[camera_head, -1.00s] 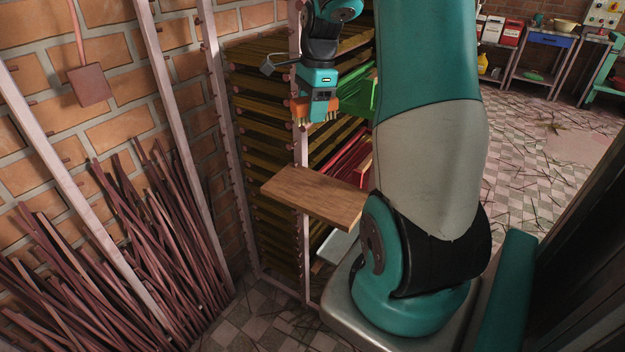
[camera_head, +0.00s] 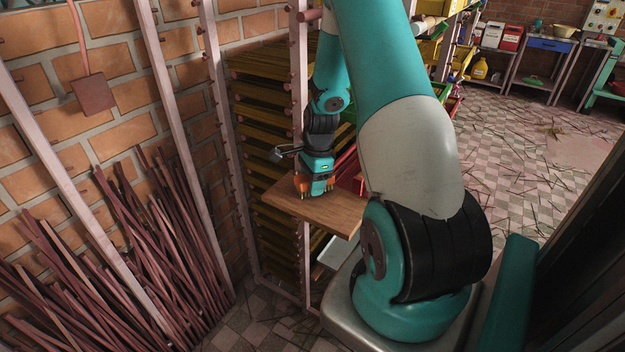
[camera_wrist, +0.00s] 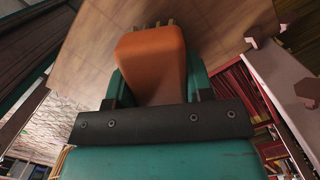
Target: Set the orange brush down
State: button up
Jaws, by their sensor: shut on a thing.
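The orange brush (camera_wrist: 152,62) is between the jaws of my gripper (camera_wrist: 155,85), with the wooden board behind it in the wrist view. In the head view my gripper (camera_head: 314,184) points down at the wooden board (camera_head: 325,210), over its back part. The brush's orange end (camera_head: 298,184) shows at the left of the jaws, low at the board's surface. My gripper is shut on the brush. I cannot tell whether the bristles touch the board.
A rack with stacked wooden trays (camera_head: 262,140) and a pink upright post (camera_head: 298,110) stand close behind and left of my gripper. Bundled sticks (camera_head: 120,250) lean on the brick wall. The front right of the board is bare.

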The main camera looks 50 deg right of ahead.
jog(key=shift+f, duration=0.2)
jog(key=o, duration=1)
jog(key=shift+o, duration=0.2)
jog(key=shift+f+b, duration=0.1)
jog(key=shift+b, duration=0.2)
notch_tip(320, 180, up, 18)
jog(key=d+f+b, duration=0.1)
jog(key=d+b, duration=0.1)
jog(key=a+r+n+y, duration=0.1)
jog(key=a+r+n, duration=0.1)
jog(key=a+n, duration=0.65)
jog(key=a+r+n, duration=0.3)
jog(key=a+n, duration=0.1)
jog(key=a, duration=0.9)
jog(key=s+a+n+y, duration=0.2)
jog(key=s+a+n, duration=1.3)
jog(key=a+n, duration=0.3)
jog(key=shift+s+a+r+g, duration=0.2)
jog(key=shift+a+r+g, duration=0.1)
jog(key=shift+a+r, duration=0.1)
jog(key=shift+n, duration=0.25)
